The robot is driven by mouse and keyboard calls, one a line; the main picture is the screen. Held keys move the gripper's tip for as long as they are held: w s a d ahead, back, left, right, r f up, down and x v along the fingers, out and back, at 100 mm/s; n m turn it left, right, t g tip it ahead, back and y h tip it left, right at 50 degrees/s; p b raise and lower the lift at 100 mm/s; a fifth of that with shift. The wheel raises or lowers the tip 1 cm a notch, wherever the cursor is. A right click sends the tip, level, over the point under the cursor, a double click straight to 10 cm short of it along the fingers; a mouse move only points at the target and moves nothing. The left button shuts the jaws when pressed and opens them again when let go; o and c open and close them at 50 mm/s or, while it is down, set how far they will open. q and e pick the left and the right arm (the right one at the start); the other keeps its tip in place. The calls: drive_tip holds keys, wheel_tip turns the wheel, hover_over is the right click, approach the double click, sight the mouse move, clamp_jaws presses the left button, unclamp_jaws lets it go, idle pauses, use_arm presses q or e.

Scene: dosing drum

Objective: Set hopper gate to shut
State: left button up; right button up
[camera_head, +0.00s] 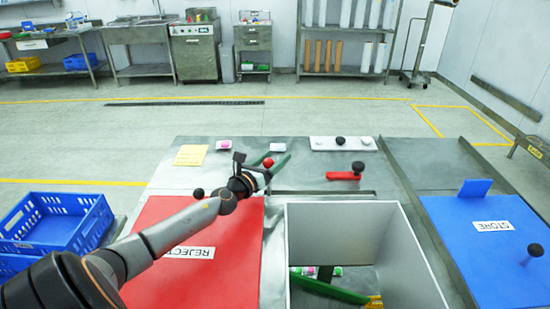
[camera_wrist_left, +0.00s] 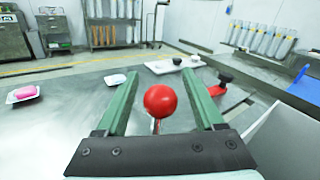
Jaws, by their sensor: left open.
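A red ball knob (camera_head: 268,162) on a thin stem stands over the grey metal table. In the left wrist view the red knob (camera_wrist_left: 160,101) sits between the two green fingers of my left gripper (camera_wrist_left: 161,80). My left gripper (camera_head: 262,164) is open around it, with a visible gap on each side. A red lever (camera_head: 343,176) with a black knob lies to the right; it also shows in the left wrist view (camera_wrist_left: 217,90). No label shows which part is the hopper gate. My right gripper is not in view.
A tall open grey bin (camera_head: 335,218) stands right of my left arm. A red REJECT panel (camera_head: 160,275) lies under the arm. A blue STORE tray (camera_head: 465,255) is at the right. A pink item (camera_head: 223,144) and a white item (camera_head: 277,147) lie on the table.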

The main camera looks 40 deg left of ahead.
use_arm(q)
drive_tip(key=shift+w, duration=0.2)
clamp_jaws()
idle(0.6)
idle(0.8)
